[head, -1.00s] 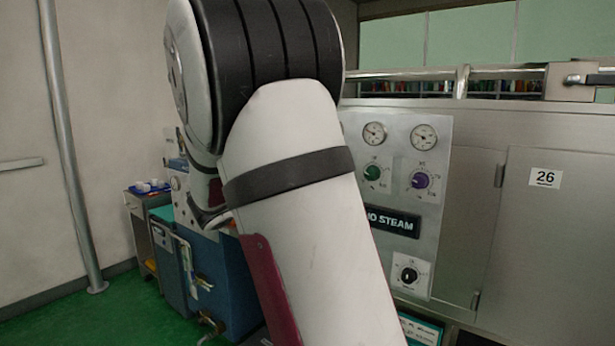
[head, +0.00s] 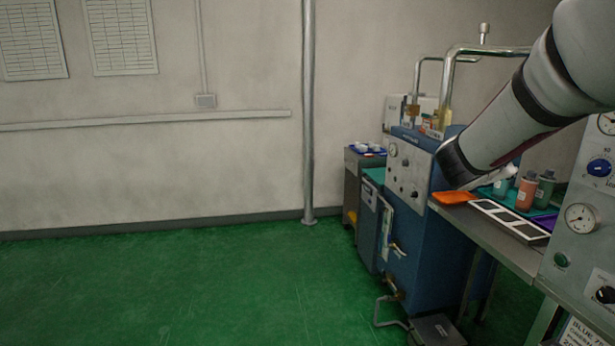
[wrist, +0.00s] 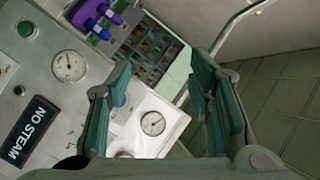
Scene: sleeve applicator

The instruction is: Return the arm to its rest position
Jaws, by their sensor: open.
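My arm reaches in from the upper right of the head view, bent downward over the machines. My gripper (wrist: 160,105) shows in the wrist view with its two green-padded fingers wide apart and nothing between them. The fingers hang in front of a grey panel (wrist: 40,75) with gauges and a NO STEAM plate (wrist: 28,130). A gauge (wrist: 152,123) shows between the fingers, beyond them. In the head view I cannot make out the fingers clearly.
A blue machine (head: 425,240) stands right of centre. A metal bench (head: 500,240) holds an orange tray (head: 454,198) and several bottles (head: 527,192). A gauge panel (head: 592,230) is at the right edge. A vertical pipe (head: 308,120) stands by the wall. The green floor (head: 170,290) at left is clear.

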